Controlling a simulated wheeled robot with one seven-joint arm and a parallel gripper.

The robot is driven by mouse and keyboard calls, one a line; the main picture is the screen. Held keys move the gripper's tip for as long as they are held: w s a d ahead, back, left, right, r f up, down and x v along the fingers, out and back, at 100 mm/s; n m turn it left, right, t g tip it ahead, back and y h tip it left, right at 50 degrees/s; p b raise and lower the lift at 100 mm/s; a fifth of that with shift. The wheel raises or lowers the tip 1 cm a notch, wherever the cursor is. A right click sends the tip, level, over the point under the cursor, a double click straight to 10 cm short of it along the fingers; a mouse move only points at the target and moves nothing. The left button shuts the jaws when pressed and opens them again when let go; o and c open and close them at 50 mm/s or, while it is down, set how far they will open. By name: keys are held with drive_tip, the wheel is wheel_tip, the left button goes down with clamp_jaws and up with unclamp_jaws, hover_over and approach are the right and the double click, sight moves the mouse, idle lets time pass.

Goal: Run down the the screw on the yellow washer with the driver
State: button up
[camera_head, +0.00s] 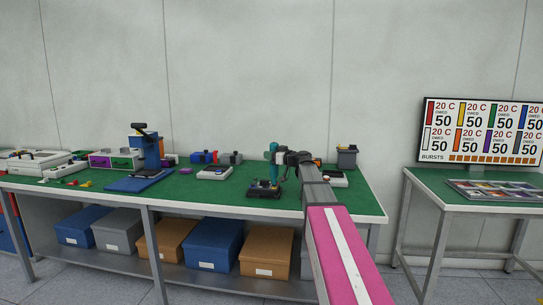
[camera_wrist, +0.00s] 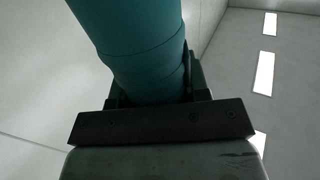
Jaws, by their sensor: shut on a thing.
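The teal driver (camera_head: 273,152) stands roughly upright above the green-topped workbench. My gripper (camera_head: 279,157) is shut on it, reaching in from the right. In the wrist view the driver's teal body (camera_wrist: 135,45) fills the upper middle, against my dark gripper (camera_wrist: 160,122). Below the driver is a dark framed work piece (camera_head: 264,190) near the bench's front edge. The driver's lower end is close above it; I cannot tell if they touch. The screw and the yellow washer are too small to make out.
A second table (camera_head: 480,196) with a screen is further right.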

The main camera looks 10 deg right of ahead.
drive_tip(key=shift+f, duration=0.55)
idle(1.9)
drive_tip(key=shift+r, duration=0.1)
